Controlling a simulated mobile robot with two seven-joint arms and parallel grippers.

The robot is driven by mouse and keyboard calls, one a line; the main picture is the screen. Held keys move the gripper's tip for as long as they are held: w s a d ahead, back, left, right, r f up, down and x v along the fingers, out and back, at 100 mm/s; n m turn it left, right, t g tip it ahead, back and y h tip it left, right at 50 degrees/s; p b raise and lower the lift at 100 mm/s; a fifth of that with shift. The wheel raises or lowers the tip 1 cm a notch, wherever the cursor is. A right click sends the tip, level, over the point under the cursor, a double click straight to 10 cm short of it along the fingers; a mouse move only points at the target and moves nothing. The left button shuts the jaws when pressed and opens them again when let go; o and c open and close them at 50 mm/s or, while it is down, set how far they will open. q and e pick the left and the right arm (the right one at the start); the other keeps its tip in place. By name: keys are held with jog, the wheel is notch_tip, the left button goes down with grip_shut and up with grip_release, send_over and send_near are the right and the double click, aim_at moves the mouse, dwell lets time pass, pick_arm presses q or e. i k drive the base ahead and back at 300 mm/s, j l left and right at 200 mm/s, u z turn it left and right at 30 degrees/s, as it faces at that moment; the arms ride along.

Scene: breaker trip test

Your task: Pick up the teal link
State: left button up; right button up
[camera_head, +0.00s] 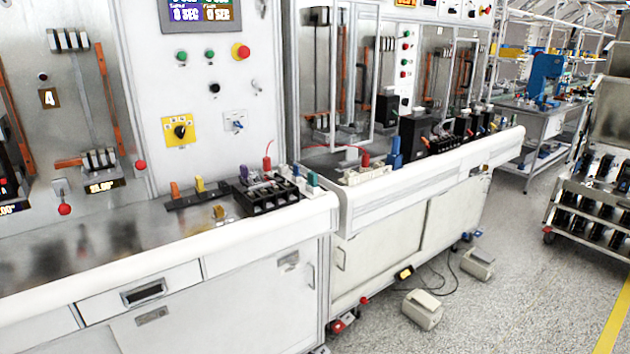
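A small teal piece (313,179), which looks like the teal link, stands upright at the right end of the black terminal block (262,207) on the near bench. Its lower part is partly hidden by the block. A small blue-purple piece stands just left of it, and a purple piece (243,172) is at the block's back left. A dark strip (190,203) left of the block carries an orange piece (174,190) and a yellow piece (199,184). Neither of my grippers is in view.
The near bench (60,262) has a pale rounded front edge and free metal top at left. A control panel (215,100) rises behind the block. A second bench with more devices adjoins at right. Pedals (422,309) and cables lie on the floor; a cart (595,200) stands right.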

aim_at(312, 176)
jog(key=i+l+u, duration=0.1)
jog(key=i+l, duration=0.3)
jog(key=l, duration=0.25)
jog(key=i+l+u, duration=0.25)
jog(key=i+l, duration=0.15)
jog(key=l, duration=0.25)
jog(key=i+l+u, duration=0.1)
jog(key=l, duration=0.3)
jog(key=i+l, duration=0.25)
jog(key=l+u, duration=0.05)
jog(key=l, duration=0.05)
